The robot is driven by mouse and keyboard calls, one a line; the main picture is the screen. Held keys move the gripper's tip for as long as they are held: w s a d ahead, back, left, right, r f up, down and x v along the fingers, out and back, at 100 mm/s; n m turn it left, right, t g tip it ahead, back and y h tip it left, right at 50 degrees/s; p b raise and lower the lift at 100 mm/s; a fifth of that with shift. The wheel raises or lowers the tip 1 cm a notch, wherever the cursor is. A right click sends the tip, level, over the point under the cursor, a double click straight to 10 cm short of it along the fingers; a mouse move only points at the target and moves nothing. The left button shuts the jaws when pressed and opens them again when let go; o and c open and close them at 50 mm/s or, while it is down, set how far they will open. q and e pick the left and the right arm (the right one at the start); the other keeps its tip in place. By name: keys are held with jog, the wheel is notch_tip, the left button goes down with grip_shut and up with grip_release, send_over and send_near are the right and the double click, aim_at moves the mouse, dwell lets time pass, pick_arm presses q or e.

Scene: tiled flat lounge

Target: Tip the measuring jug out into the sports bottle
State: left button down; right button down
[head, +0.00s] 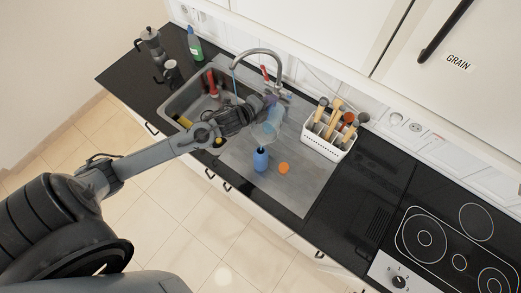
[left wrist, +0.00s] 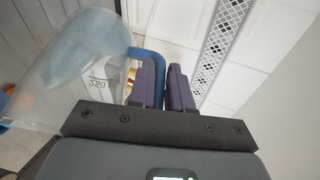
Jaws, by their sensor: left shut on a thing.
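The clear measuring jug (head: 272,124) is held above the steel drainboard, just behind the bottle in the head view. My left gripper (head: 262,104) is shut on its blue handle (left wrist: 153,57). In the left wrist view the purple fingers (left wrist: 163,85) close on the handle, and the clear jug wall (left wrist: 60,90) with printed marks and something blue inside fills the left side. How far the jug is tilted is hard to tell. The blue sports bottle (head: 261,160) stands upright and uncapped with a dark mouth. My right gripper is out of view.
An orange cap (head: 283,168) lies right of the bottle. A white utensil basket (head: 327,140) stands further right. The sink (head: 187,95) and tap (head: 258,54) are behind and left. The drainboard in front right is clear; the hob (head: 455,245) is far right.

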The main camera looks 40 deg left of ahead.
pick_arm(q)
jog(key=shift+s+d+r+t+b, duration=0.15)
jog(key=shift+s+r+t+b, duration=0.15)
jog(key=shift+b, duration=0.4)
dwell(0.5)
jog(key=shift+s+d+b, duration=0.1)
jog(key=shift+s+b, duration=0.1)
jog(key=shift+b, duration=0.15)
jog(key=shift+s+d+r+m+t+b, duration=0.2)
jog(key=shift+s+r+m+t+b, duration=0.15)
jog(key=shift+b, duration=0.5)
dwell(0.4)
